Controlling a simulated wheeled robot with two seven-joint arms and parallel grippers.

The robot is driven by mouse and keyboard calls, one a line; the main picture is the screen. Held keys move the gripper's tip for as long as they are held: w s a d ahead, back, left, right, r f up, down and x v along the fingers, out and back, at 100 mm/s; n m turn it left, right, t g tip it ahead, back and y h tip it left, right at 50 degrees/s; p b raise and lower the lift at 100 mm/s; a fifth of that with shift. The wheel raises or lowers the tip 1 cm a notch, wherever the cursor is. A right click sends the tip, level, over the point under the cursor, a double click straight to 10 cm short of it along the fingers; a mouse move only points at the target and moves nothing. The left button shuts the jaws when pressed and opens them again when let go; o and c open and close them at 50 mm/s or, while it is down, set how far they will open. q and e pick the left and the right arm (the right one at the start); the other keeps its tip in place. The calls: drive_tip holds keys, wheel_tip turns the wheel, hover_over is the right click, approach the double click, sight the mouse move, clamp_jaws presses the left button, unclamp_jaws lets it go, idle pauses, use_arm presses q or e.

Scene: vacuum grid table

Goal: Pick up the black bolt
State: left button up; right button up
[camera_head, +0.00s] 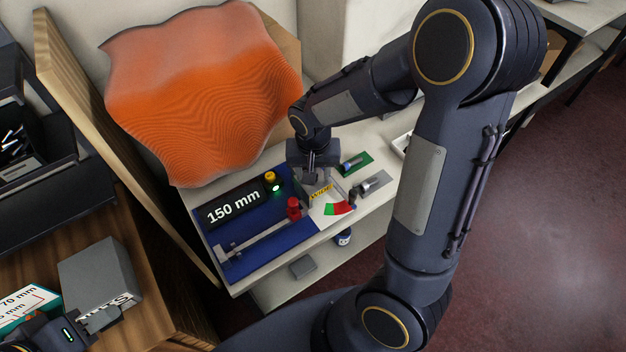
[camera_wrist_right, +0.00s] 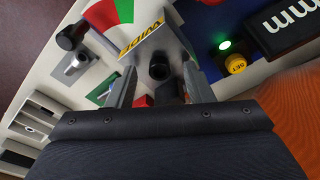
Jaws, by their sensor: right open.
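A black bolt (camera_wrist_right: 160,68), with a round socketed head, shows in the right wrist view between the fingers of my right gripper (camera_wrist_right: 158,88). The fingers are open and apart from it on both sides. Behind it is a grey metal piece with a yellow label (camera_wrist_right: 145,42). In the head view my right gripper (camera_head: 316,172) points down over the bench, and the bolt there is hidden by it. My left gripper (camera_head: 98,320) is at the lower left, by a grey box (camera_head: 97,272); its jaws are unclear.
A blue gauge with a 150 mm display (camera_head: 233,206) and red clamp (camera_head: 293,208) lies left of the right gripper. A yellow knob (camera_head: 270,177) stands beside a green light. A silver part (camera_head: 374,183) lies to the right. An orange wavy panel (camera_head: 200,90) stands behind.

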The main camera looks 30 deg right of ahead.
clamp_jaws()
